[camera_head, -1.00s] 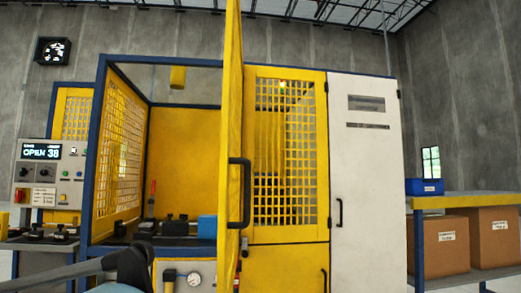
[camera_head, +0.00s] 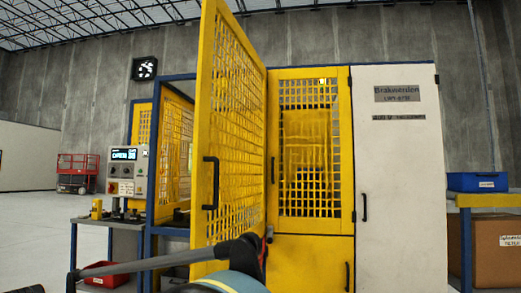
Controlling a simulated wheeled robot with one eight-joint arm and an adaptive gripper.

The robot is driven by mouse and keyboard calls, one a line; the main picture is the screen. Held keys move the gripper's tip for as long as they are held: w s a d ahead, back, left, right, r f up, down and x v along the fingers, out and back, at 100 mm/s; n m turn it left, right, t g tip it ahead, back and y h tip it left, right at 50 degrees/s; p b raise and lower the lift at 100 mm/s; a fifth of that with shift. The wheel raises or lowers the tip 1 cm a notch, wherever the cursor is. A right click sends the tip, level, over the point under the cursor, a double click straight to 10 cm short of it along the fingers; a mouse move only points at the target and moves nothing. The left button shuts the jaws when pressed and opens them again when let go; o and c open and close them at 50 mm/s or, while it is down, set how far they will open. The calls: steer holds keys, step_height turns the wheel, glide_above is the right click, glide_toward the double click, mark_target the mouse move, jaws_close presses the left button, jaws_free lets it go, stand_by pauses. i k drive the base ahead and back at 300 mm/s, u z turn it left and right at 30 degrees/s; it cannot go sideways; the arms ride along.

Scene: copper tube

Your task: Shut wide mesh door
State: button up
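The wide mesh door (camera_head: 229,130) is a tall yellow panel with a grid, standing open in the middle of the head view. Its right edge meets the machine frame, and its free left edge swings out toward me. A black bar handle (camera_head: 209,183) sits near that free edge. Part of my arm crosses the bottom of the view, in front of the door's lower part. My gripper's fingers do not show. I cannot tell whether my arm touches the door. The door hides most of the machine opening behind it.
A closed yellow mesh panel (camera_head: 310,150) and a white cabinet (camera_head: 403,180) stand right of the door. A control box (camera_head: 127,171) and a side table (camera_head: 105,222) are at left. A blue bin (camera_head: 477,182) stands on a bench at right. Open floor lies at far left.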

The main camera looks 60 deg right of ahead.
mark_target(200, 207)
steer(key=k, duration=0.65)
steer(key=z, duration=1.75)
steer(key=i, duration=1)
steer(key=z, duration=0.3)
steer(key=k, duration=1.35)
steer(key=u, duration=0.4)
